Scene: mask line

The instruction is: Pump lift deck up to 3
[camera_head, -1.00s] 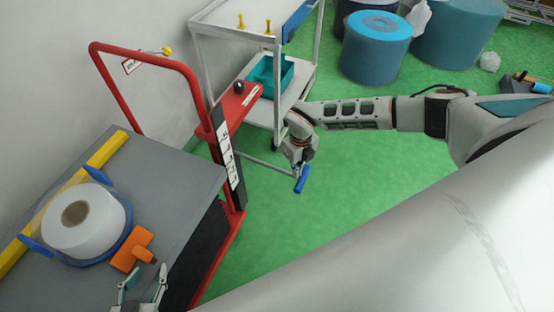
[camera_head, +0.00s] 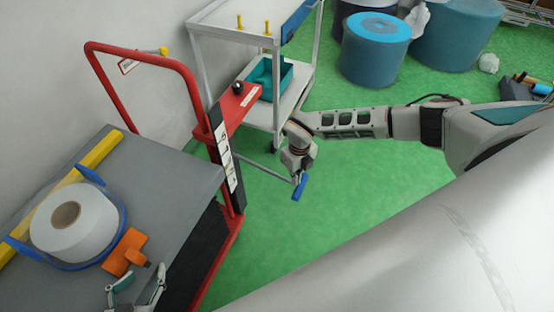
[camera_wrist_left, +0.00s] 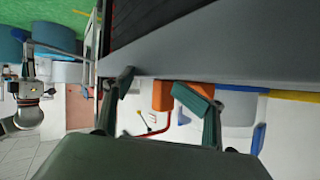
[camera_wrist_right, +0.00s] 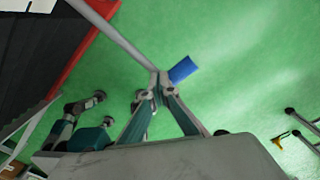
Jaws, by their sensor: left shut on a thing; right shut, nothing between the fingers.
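The lift cart has a red frame with a dark strip of white number labels (camera_head: 226,160) and a grey deck (camera_head: 180,172). The numbers are too small to read. A grey lever rod runs from the cart to a blue handle (camera_head: 300,188), also in the right wrist view (camera_wrist_right: 184,69). My right gripper (camera_wrist_right: 158,78) is shut and empty, its fingertips beside the handle at the rod's end; contact is unclear. My left gripper (camera_head: 142,274) is at the deck's near edge, its fingers apart around the knob of an orange block (camera_head: 125,251).
A white roll (camera_head: 92,233) in a blue holder lies on the deck beside a yellow bar (camera_head: 103,149). A white rack (camera_head: 193,65) with a teal bin (camera_head: 285,84) stands behind the cart. Blue rolls (camera_head: 375,52) stand farther back.

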